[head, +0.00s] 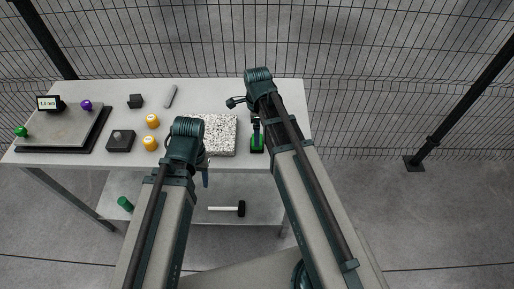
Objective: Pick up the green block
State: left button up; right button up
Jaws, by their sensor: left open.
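A small green block-like thing (257,146) is at the right part of the table, just left of my right arm. Dark parts stand over it, and I cannot tell whether they touch it. My left gripper (205,178) is open and points down by the table's front edge, partly behind my left arm. It is left of the green thing and apart from it. My right gripper is mostly hidden by its own arm, so its jaws cannot be made out.
A speckled plate (222,132) lies left of the green thing. Yellow pieces (152,121), dark blocks (120,141) and a grey plate (62,126) fill the left of the table (230,88). The lower shelf holds a hammer (228,209) and a green cylinder (125,204). Mesh fence stands behind.

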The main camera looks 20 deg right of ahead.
aim_at(253, 150)
notch_tip(253, 150, down, 6)
jog(key=b, duration=0.5)
jog(key=shift+r, duration=0.35)
jog(key=c, duration=1.3)
jog(key=shift+c, duration=0.2)
jog(key=shift+r, duration=0.1)
